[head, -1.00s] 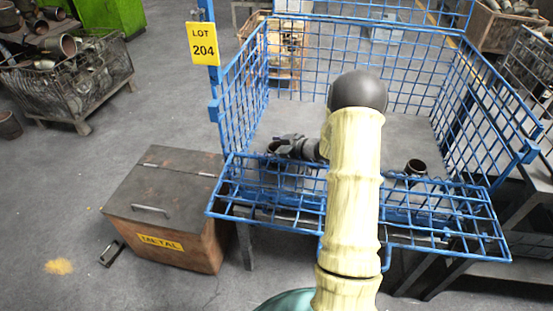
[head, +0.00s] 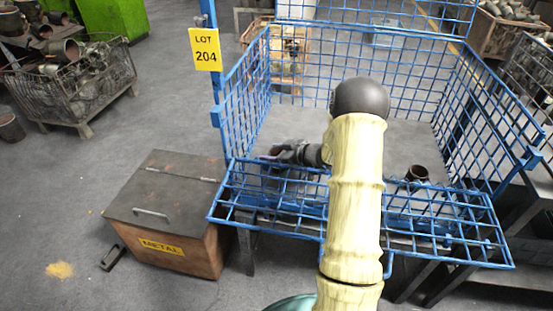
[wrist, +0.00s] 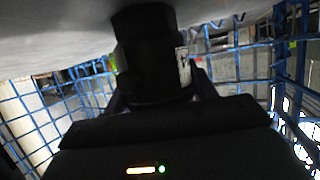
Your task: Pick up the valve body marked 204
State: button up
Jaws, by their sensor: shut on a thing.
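The yellow sign reading LOT 204 (head: 206,50) hangs on a post of the blue wire cage (head: 224,190). My gripper (head: 284,153) reaches into the left part of the cage, just behind its folded front panel. In the wrist view, my gripper (wrist: 158,98) is shut on a dark, round valve body (wrist: 150,45) with a small pale label on its right side; I cannot read the label. In the head view the held part is mostly hidden by the gripper. A second dark, hollow part (head: 417,174) stands at the right on the cage floor.
A rusty box with a METAL label (head: 165,215) stands on the floor left of the cage. A wire basket of parts (head: 75,90) is at the far left. The cage's side walls and front mesh surround my arm. The middle of the cage floor is clear.

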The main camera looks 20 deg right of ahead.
notch_tip(320, 180, up, 10)
jog(key=p, duration=0.3)
jog(key=shift+r, duration=0.1)
dwell(0.5)
